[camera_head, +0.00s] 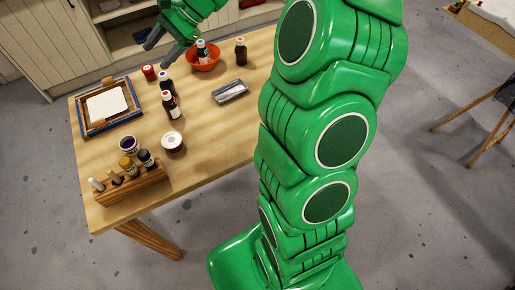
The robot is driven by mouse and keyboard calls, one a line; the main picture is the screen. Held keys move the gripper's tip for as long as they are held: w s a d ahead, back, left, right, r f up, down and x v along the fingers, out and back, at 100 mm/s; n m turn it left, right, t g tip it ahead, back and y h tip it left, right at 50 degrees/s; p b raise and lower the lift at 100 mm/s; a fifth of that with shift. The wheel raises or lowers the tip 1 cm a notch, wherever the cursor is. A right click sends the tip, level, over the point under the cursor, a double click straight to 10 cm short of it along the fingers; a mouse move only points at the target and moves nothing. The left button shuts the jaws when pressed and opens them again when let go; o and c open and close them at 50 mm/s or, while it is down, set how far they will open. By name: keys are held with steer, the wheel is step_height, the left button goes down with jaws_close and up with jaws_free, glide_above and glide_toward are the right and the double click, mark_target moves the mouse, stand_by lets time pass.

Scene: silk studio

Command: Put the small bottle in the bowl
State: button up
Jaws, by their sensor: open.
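The orange bowl (213,64) stands near the table's back edge. A small dark bottle (202,53) with a pale label stands upright inside it, its top above the rim; its base is hidden by the bowl's near wall. My gripper (160,50) is at the left of the bowl, above the table's back edge. Its grey fingers are apart, with nothing between them, and clear of the bottle. Other small bottles stand on the table: a brown one (240,52) right of the bowl and two dark ones (166,84) (170,106) in front left of it.
A red jar (149,73), white jar (173,143), purple-topped jar (128,145), wooden rack with several small bottles (132,194), framed screen (107,104) and grey metal tray (230,92) are on the wooden table (215,135). Its front right is clear. My arm hides the right end.

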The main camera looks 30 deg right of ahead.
steer(key=s+a+r+n+g+h, duration=0.1)
steer(key=s+n, duration=0.1)
steer(key=s, duration=0.3)
steer(key=s+a+r+n+h, duration=0.1)
steer(key=s+a+n, duration=0.1)
steer(key=s, duration=0.3)
steer(key=s+d+f+n+h, duration=0.1)
steer(key=s+d+n+h, duration=0.3)
steer(key=s, duration=1)
steer(key=s+d+f+n+g+h, duration=0.1)
steer(key=s+d+n+h, duration=0.3)
steer(key=s, duration=1)
steer(key=shift+d+f, duration=0.35)
steer(key=shift+d, duration=0.75)
